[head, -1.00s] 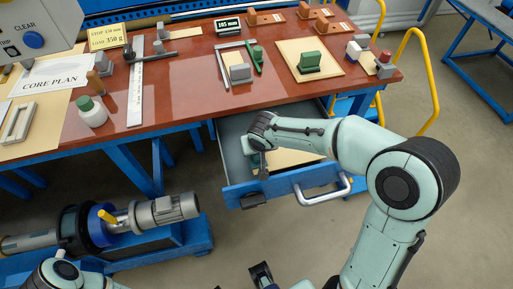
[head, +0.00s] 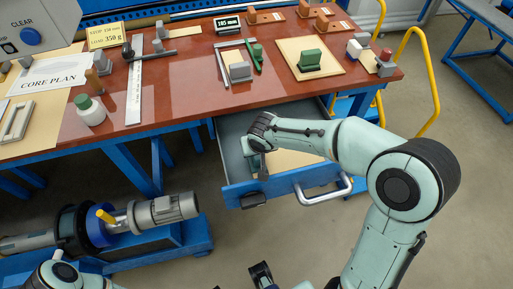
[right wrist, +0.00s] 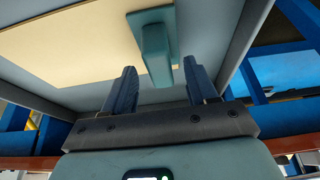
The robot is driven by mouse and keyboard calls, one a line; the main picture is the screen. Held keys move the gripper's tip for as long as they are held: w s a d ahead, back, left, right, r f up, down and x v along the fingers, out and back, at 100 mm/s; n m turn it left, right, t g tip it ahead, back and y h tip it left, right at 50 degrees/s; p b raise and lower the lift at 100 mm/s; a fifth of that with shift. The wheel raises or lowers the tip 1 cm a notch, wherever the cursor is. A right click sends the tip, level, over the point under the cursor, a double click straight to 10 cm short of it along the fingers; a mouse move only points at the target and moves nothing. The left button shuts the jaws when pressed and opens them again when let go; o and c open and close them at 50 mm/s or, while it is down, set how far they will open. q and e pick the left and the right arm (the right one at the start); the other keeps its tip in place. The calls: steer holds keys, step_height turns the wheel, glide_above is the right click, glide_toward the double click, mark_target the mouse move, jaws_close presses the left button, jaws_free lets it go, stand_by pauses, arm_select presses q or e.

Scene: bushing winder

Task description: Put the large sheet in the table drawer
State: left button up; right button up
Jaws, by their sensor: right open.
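A large beige sheet (head: 290,160) lies inside the open table drawer (head: 232,147), partly hidden by my right arm. In the right wrist view the sheet (right wrist: 75,50) carries a teal block handle (right wrist: 155,50). My right gripper (head: 258,165) is low inside the drawer. Its two fingers (right wrist: 159,85) are spread apart, with the handle between and just beyond their tips; no grip shows. My left gripper (head: 262,274) is at the bottom edge of the head view, mostly cut off.
Another beige sheet with a green block (head: 312,62) lies on the red-brown tabletop (head: 190,70). A white bottle (head: 90,112) and a steel ruler (head: 134,95) are at the left. The drawer's front has a pale handle (head: 327,192). A motor unit (head: 165,210) stands below left.

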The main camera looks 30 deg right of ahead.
steer(key=p+v, duration=0.2)
steer(key=v, duration=1.1)
steer(key=shift+w, duration=0.25)
steer(key=shift+d, duration=0.1)
